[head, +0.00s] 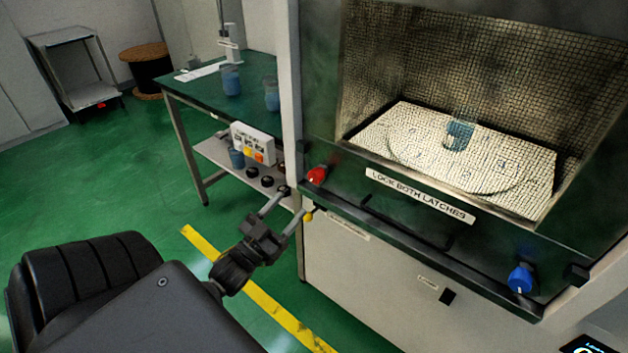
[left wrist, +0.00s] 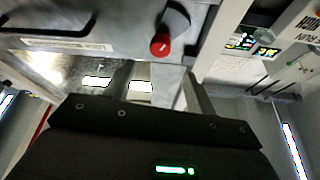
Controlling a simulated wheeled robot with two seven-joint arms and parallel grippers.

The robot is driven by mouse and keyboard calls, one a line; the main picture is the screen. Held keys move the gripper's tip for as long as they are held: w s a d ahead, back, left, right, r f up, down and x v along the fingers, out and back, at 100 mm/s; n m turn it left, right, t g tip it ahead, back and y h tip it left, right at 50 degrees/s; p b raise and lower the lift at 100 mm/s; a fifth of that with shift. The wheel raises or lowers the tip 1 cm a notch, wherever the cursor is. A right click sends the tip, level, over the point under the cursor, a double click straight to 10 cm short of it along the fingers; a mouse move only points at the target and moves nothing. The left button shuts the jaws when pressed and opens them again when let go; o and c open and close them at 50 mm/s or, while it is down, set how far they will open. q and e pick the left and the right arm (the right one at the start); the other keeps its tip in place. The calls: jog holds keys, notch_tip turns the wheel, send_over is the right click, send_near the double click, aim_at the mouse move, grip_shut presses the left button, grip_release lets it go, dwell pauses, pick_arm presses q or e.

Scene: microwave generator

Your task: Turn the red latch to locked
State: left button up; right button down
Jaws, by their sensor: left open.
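The red latch (head: 317,176) is a small knob at the left end of the dark front strip below the microwave window. It also shows in the left wrist view (left wrist: 160,44), ahead of the fingers, with a grey part beside it. My left gripper (head: 290,203) is open and empty, just below and left of the red latch and apart from it. The blue latch (head: 521,279) sits at the right end of the same strip. A label (head: 418,195) between them reads "LOCK BOTH LATCHES". My right gripper is not in view.
Behind the meshed window, a beaker with blue contents (head: 460,132) stands on a round plate. A dark handle (head: 415,222) lies under the label. A green-topped table (head: 200,92) with beakers stands to the left, close to the microwave. Green floor with a yellow stripe (head: 260,300) lies below.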

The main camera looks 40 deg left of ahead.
aim_at(313, 180)
pick_arm(q)
jog(key=p+x, duration=0.1)
jog(key=x, duration=0.9)
jog(key=shift+w+p, duration=0.3)
jog(key=shift+w, duration=0.15)
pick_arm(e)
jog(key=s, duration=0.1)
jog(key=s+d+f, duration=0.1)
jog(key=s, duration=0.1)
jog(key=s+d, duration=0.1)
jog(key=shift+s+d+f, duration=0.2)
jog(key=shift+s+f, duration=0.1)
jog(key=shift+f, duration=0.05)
pick_arm(q)
jog(key=shift+c, duration=0.4)
jog(key=c, duration=0.9)
jog(key=shift+o, duration=0.2)
